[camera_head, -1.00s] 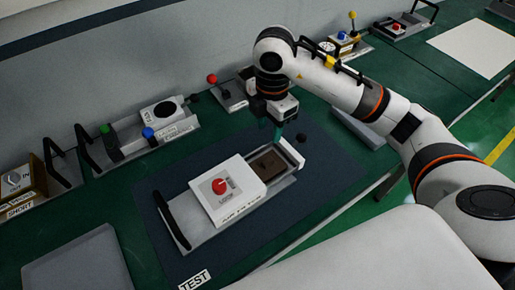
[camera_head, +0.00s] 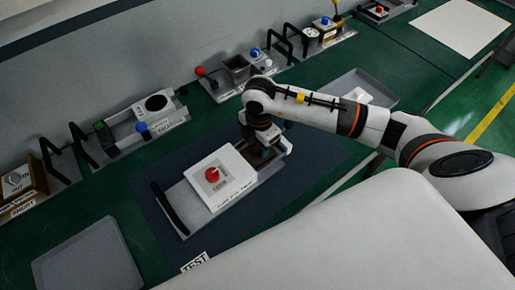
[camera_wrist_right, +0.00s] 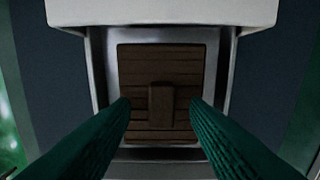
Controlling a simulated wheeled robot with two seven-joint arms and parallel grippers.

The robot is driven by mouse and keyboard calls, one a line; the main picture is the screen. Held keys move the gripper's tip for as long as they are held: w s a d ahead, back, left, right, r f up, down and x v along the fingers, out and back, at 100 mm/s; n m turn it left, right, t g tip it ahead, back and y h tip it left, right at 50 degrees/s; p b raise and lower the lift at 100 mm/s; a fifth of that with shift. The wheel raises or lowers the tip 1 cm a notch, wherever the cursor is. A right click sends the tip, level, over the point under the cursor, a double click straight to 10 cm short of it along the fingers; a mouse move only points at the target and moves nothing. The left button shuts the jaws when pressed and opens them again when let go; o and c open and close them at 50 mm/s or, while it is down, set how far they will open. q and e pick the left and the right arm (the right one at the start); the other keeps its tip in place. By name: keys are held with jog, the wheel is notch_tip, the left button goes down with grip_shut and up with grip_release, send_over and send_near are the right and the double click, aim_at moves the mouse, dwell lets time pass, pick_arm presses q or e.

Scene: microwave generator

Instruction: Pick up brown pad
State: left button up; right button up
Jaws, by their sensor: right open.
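The brown pad (camera_wrist_right: 160,70) lies in a grey metal tray (camera_wrist_right: 98,60) and fills the middle of the right wrist view. It has ridges across it and a small raised brown handle (camera_wrist_right: 161,106). My right gripper (camera_wrist_right: 160,112) is open, its two green fingers on either side of the handle, with gaps to it. I cannot tell how high the fingertips are above the pad. In the head view my right gripper (camera_head: 262,155) is over the right end of the tray and hides most of the pad. My left gripper is not in view.
A white box with a red knob (camera_head: 212,174) sits on the tray (camera_head: 187,205) beside the pad. The tray has a black handle (camera_head: 168,208) at its left end. Modules with levers stand along the wall. An empty grey tray (camera_head: 85,262) lies at lower left.

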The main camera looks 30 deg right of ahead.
jog(key=shift+f, duration=0.2)
grip_shut()
